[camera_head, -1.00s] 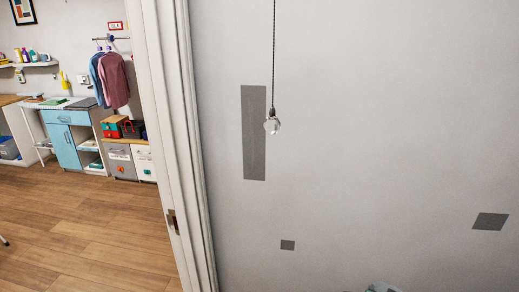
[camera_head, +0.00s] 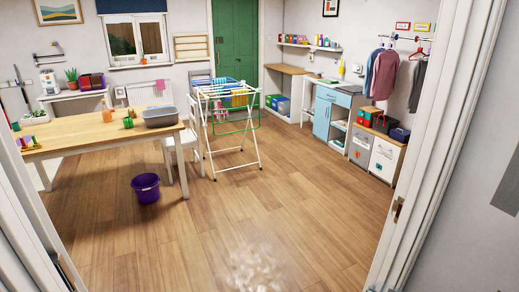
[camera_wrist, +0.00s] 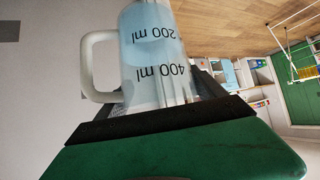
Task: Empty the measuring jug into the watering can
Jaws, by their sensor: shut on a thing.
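The measuring jug (camera_wrist: 150,45) shows in the wrist view as a clear vessel with 200 ml and 400 ml marks, a pale handle and a light blue tint inside. My gripper (camera_wrist: 165,98) is shut on it, with dark fingers on both sides. The wrist picture is upside down, floor at the top, and the jug's marks are inverted with it, so the jug looks roughly upright. Its base is cut off by the picture's edge. The gripper is not clearly visible in the head view. I cannot make out a watering can in either view.
Beyond are a wooden table (camera_head: 85,141) with a grey tub (camera_head: 160,117), a purple bucket (camera_head: 146,188), a drying rack (camera_head: 236,125) and a blue cabinet (camera_head: 322,115).

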